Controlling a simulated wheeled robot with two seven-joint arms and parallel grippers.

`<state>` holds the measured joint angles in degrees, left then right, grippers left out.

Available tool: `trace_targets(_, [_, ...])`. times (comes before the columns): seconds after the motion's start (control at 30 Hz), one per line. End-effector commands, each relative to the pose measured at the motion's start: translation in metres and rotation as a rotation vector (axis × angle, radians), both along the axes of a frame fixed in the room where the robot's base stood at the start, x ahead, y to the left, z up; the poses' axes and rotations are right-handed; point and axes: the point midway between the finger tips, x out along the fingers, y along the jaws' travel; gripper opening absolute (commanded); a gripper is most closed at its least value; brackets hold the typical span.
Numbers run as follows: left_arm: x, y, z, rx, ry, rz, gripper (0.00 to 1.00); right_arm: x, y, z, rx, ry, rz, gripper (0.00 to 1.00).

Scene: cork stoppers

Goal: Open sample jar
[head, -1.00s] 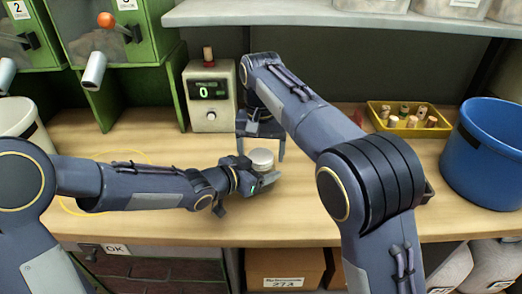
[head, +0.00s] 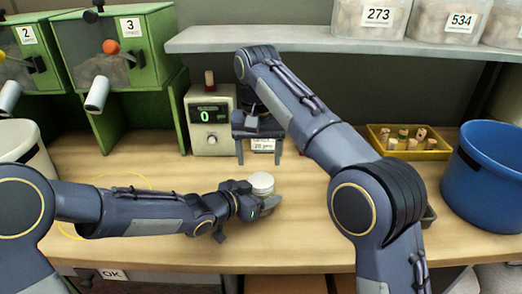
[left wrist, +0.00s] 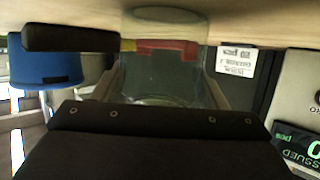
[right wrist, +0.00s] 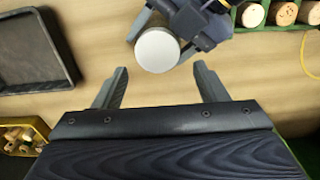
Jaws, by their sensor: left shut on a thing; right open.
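The sample jar is clear glass in the left wrist view (left wrist: 160,80). Its pale round lid (head: 262,180) faces up in the head view, and it also shows in the right wrist view (right wrist: 157,50). My left gripper (head: 258,207) is shut on the jar from the side, on the front middle of the counter. My right gripper (head: 259,152) is open and empty, behind the jar in the head view. In the right wrist view its fingers (right wrist: 160,78) are spread, with the lid beyond the tips and between them.
A yellow tray (head: 440,154) of corks and a blue bucket (head: 487,180) are at the right. A dark tray (right wrist: 30,50) shows in the right wrist view. Green dispensers (head: 120,60) stand at back left.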

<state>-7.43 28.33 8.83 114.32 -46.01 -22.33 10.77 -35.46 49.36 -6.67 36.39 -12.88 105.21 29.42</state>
Motion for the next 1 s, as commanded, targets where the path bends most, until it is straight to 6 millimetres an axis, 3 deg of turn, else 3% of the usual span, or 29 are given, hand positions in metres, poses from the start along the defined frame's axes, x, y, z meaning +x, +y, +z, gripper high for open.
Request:
trace_targets(0.17, [0.0,0.0,0.0,0.0,0.0,0.0,0.03,0.002,-0.003,0.012,0.011,-0.005,0.015,0.66])
trace_targets(0.3, [0.0,0.0,0.0,0.0,0.0,0.0,0.03,0.002,-0.005,0.01,0.011,-0.006,0.016,0.66])
trace_targets(0.7, [0.0,0.0,0.0,0.0,0.0,0.0,0.03,0.001,-0.005,-0.047,0.009,-0.004,0.017,0.66])
trace_targets(1.0, [0.0,0.0,0.0,0.0,0.0,0.0,0.03,0.002,-0.005,-0.065,0.011,-0.007,0.016,0.66])
